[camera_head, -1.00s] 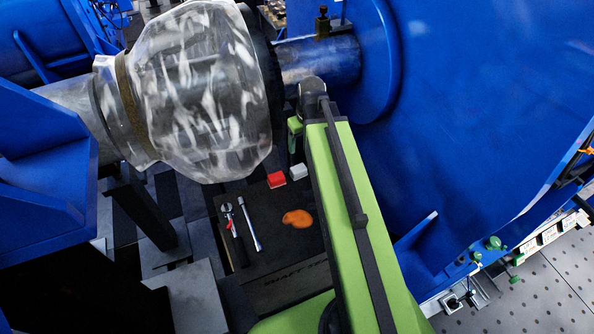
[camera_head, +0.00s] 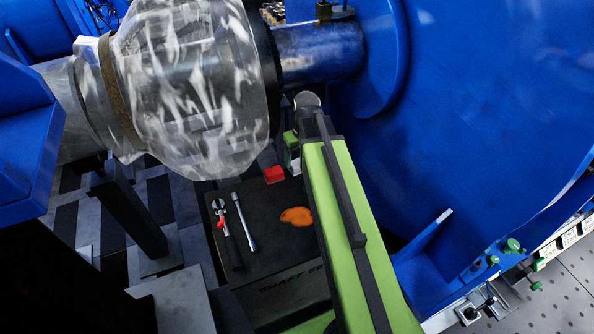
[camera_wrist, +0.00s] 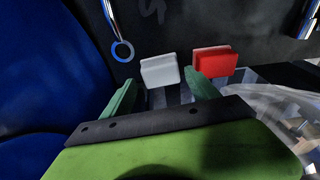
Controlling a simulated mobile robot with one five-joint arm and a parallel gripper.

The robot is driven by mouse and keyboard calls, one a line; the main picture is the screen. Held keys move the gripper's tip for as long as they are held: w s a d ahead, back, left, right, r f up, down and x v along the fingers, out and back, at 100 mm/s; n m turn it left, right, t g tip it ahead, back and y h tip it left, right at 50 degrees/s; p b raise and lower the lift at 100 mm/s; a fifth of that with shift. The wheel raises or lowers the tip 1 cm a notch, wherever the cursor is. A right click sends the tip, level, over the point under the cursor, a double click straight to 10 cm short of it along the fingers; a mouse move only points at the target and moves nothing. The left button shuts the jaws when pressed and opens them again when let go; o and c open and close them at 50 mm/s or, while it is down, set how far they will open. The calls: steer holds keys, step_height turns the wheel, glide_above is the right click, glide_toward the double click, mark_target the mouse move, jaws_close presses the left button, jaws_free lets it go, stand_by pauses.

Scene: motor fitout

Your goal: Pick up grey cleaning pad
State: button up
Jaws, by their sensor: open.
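The grey cleaning pad (camera_wrist: 160,70) is a pale, rounded block with a raised grip. In the wrist view it lies just ahead of the gap between my fingers. In the head view it is mostly hidden by my gripper and arm, beside the red pad (camera_head: 273,174). The red pad also shows in the wrist view (camera_wrist: 211,62), to the right of the grey one and outside my fingers. My gripper (camera_wrist: 163,83) is open and empty, its green fingers spread about as wide as the grey pad. I cannot tell the exact height left above it.
A large plastic-wrapped part (camera_head: 190,85) hangs close at the left. A blue housing (camera_head: 470,110) stands close at the right.

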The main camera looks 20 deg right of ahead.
mark_target(298, 162)
steer(key=f+b, duration=0.3)
steer(key=f, duration=0.1)
steer(key=shift+w+a+f, duration=0.1)
steer(key=shift+w, duration=0.2)
steer(key=shift+r, duration=0.2)
steer(key=c, duration=1.1)
steer(key=shift+p, duration=0.3)
steer(key=shift+c, duration=0.2)
